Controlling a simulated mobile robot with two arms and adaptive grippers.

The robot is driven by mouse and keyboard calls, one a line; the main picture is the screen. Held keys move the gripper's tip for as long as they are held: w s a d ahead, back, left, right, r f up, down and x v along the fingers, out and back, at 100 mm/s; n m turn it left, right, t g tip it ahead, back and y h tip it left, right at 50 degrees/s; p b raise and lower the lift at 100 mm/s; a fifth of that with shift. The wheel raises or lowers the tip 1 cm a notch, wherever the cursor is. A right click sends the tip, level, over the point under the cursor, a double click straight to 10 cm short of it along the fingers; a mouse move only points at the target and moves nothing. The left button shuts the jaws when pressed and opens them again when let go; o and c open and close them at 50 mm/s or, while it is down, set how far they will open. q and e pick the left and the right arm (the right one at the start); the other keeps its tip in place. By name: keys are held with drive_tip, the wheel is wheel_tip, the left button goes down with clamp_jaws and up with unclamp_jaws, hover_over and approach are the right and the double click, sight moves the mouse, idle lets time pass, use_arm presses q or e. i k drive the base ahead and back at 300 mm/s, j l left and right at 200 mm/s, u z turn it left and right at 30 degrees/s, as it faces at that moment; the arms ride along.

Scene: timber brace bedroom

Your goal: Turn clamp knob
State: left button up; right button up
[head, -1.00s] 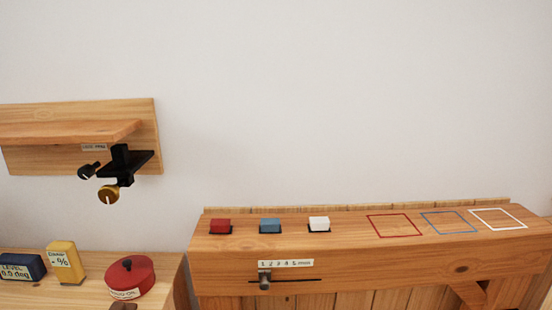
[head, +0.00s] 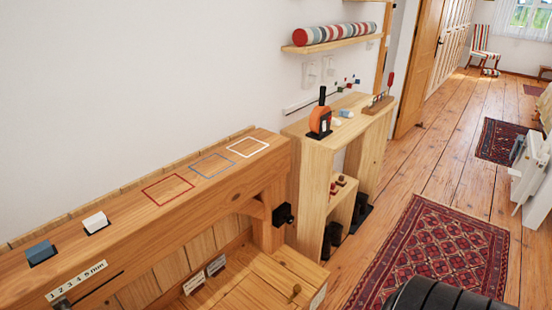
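The black clamp with its brass knob, seen earlier under the wall shelf, is outside the present head view. A small black fitting (head: 284,214) sticks out from the right end of the timber bench (head: 135,222); I cannot tell what it is. Neither of my grippers is in view.
The bench top holds a blue block (head: 40,253), a white block (head: 95,222) and coloured outlines. A wooden stand (head: 310,160) carries an orange and black tool (head: 320,120). Right of it lies a patterned red rug (head: 435,255) on open plank floor, with a doorway behind.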

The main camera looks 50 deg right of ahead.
sight(290, 219)
drive_tip(key=z, duration=1.55)
drive_tip(key=l, duration=0.3)
drive_tip(key=k+z, duration=0.05)
